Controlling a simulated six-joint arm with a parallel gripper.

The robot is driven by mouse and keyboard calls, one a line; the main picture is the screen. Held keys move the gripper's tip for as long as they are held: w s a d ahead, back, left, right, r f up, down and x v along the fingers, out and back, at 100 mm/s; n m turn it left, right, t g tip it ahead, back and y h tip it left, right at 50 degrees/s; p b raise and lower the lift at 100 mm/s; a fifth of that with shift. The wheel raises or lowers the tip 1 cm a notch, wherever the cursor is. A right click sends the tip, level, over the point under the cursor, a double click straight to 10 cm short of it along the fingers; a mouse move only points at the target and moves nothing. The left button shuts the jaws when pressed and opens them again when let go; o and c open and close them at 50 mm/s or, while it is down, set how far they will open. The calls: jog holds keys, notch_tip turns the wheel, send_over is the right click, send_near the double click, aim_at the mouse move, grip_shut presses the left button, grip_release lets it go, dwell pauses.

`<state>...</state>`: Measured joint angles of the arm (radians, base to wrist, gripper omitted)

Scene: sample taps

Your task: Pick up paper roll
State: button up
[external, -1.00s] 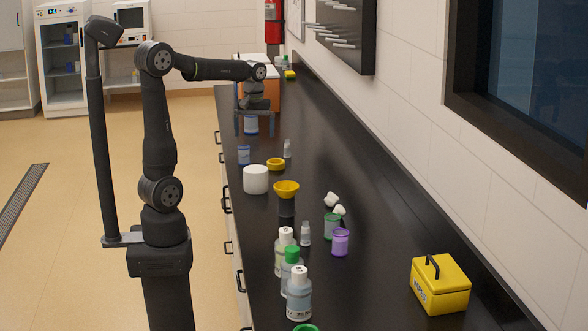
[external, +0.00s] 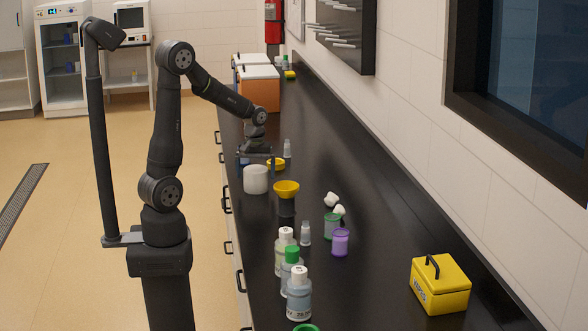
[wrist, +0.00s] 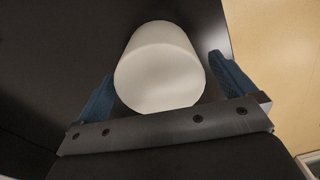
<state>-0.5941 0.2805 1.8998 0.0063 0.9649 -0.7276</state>
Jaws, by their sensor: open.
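The white paper roll (external: 256,180) stands upright on the black bench near its left edge in the external view. In the wrist view the roll (wrist: 160,68) shows large, with its white side and end between my two blue fingers. My gripper (external: 255,166) is open, with its fingers pointing down at the roll. In the wrist view my gripper (wrist: 163,85) has a finger on each side of the roll, with a gap at the right finger. I cannot tell whether the left finger touches it. Part of the roll's top is hidden behind my gripper in the external view.
A yellow bowl (external: 286,188) on a dark stand is close to the roll's right. A yellow ring-like dish (external: 276,163) and a small vial (external: 287,148) are just behind. Bottles (external: 291,272) stand in front.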

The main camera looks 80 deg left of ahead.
aim_at(256, 179)
jog(key=shift+f, duration=1.6)
jog(key=shift+c, duration=0.4)
jog(key=c, duration=0.9)
jog(key=shift+r, duration=0.1)
